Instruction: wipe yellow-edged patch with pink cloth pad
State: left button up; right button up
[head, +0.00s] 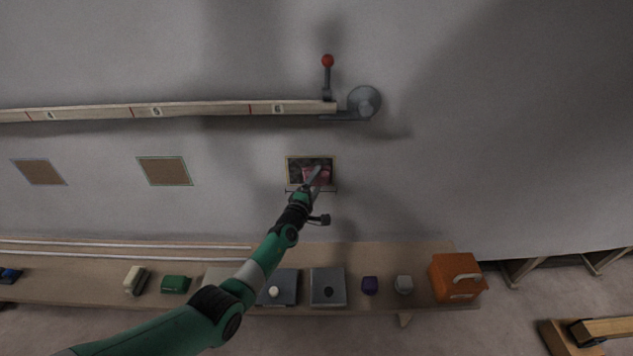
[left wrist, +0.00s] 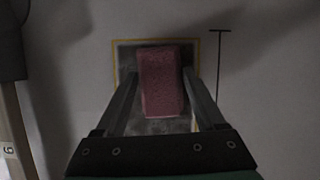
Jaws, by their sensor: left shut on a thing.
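The yellow-edged patch (head: 296,165) is on the grey wall, a dark smudged square with a thin yellow border. It also shows in the left wrist view (left wrist: 125,58), where its lower part is partly hidden by my gripper. My left gripper (head: 316,179) is in front of the patch and shut on the pink cloth pad (left wrist: 160,82), with one finger on each side of it. The pad lies over the middle of the patch; I cannot tell whether it touches the surface. My right gripper is not in view.
Two brown patches (head: 164,171) (head: 39,172) are on the wall to the left. A numbered batten (head: 200,109) and a red-knobbed lever (head: 327,61) are above. Below, a shelf (head: 430,255) carries several blocks and an orange toolbox (head: 456,277). The wall to the right is clear.

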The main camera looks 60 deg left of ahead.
pick_arm(q)
jog(key=shift+f+b, duration=0.8)
jog(key=shift+f, duration=0.45)
jog(key=shift+f, duration=0.1)
notch_tip(320, 180, down, 3)
jog(key=b, duration=0.3)
jog(key=o, duration=0.6)
jog(key=shift+c, duration=0.2)
jog(key=c, duration=0.6)
jog(key=shift+o, duration=0.2)
